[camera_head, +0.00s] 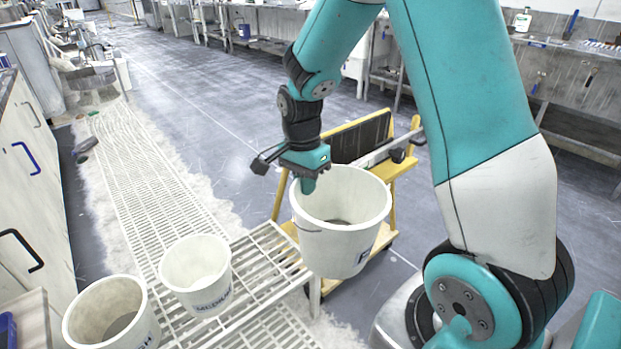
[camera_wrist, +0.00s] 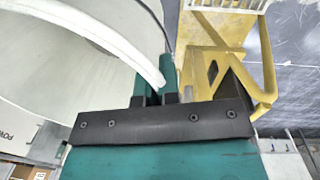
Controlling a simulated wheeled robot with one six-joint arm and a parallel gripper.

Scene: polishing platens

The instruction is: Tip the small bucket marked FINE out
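A white bucket (camera_head: 345,245) stands out in the head view at the right end of a white slatted stand. Its label begins with an F; the rest is turned out of sight. It is roughly upright, with a greyish patch low inside. My gripper (camera_head: 309,184) is at its far left rim, one finger inside the wall. In the wrist view, the rim of the bucket (camera_wrist: 105,35) passes between the fingers of my gripper (camera_wrist: 157,85), which are closed on it. The bucket appears raised beside the stand's edge, but its underside is hidden.
A white bucket marked MEDIUM (camera_head: 197,277) stands on the slatted stand (camera_head: 262,262). Another white bucket (camera_head: 112,318), its label partly cut, stands front left. A yellow cart (camera_head: 402,170) is close behind the held bucket. Cabinets line the left; grey floor (camera_head: 230,110) lies open beyond.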

